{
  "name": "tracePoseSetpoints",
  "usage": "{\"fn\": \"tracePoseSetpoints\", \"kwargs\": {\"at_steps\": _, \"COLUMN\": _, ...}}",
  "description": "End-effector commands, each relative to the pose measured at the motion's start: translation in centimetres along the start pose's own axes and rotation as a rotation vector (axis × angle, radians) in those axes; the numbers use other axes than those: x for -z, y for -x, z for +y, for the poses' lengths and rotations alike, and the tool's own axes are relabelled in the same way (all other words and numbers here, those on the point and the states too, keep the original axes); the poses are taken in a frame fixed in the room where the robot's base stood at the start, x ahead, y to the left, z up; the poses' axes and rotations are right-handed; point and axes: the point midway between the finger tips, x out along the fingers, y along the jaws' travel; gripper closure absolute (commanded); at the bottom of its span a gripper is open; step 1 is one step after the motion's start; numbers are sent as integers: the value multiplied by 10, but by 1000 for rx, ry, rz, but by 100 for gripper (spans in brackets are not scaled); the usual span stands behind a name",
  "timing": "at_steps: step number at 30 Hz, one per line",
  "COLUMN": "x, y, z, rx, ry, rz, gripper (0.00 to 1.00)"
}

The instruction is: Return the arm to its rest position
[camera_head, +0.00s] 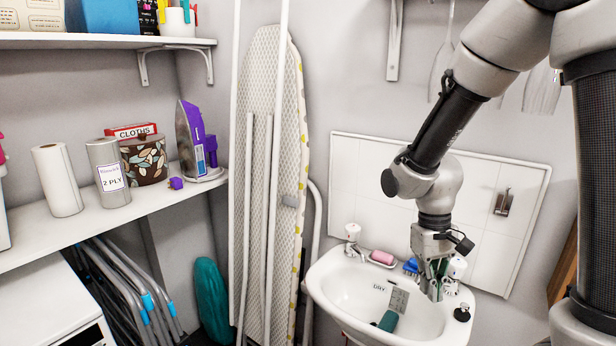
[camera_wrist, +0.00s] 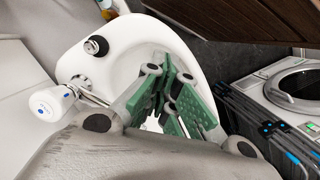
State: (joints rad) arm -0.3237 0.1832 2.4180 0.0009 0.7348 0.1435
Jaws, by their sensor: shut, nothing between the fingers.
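My arm reaches down from the upper right in the head view, bent at the elbow. My gripper (camera_head: 436,287) points down over the right side of the white sink (camera_head: 325,283), close to the right tap. In the wrist view my gripper (camera_wrist: 172,108) shows its green-padded fingers closed together over the basin, with nothing between them. I cannot tell whether the fingertips touch the sink.
A green object (camera_head: 388,320) and a grey label lie in the basin. A pink soap (camera_head: 382,258) and a blue brush (camera_head: 411,265) sit on the sink's back rim. An ironing board (camera_head: 268,180) leans left of the sink. A shelf (camera_head: 130,221) holds an iron (camera_head: 192,145).

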Motion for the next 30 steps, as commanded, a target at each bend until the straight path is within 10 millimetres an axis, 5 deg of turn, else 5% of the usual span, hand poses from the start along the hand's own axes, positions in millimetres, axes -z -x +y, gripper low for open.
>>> {"fn": "tracePoseSetpoints", "kwargs": {"at_steps": 6, "x": -58, "y": 71, "z": 33, "rx": 24, "ry": 7, "rz": 115, "gripper": 100}}
{"fn": "tracePoseSetpoints", "kwargs": {"at_steps": 15, "x": -132, "y": 138, "z": 68, "rx": 29, "ry": -101, "rz": 396, "gripper": 100}}
{"fn": "tracePoseSetpoints", "kwargs": {"at_steps": 22, "x": -154, "y": 165, "z": 80, "rx": 15, "ry": -173, "rz": 553, "gripper": 100}}
{"fn": "tracePoseSetpoints", "kwargs": {"at_steps": 30, "x": -156, "y": 166, "z": 83, "rx": 13, "ry": -190, "rz": 564, "gripper": 100}}
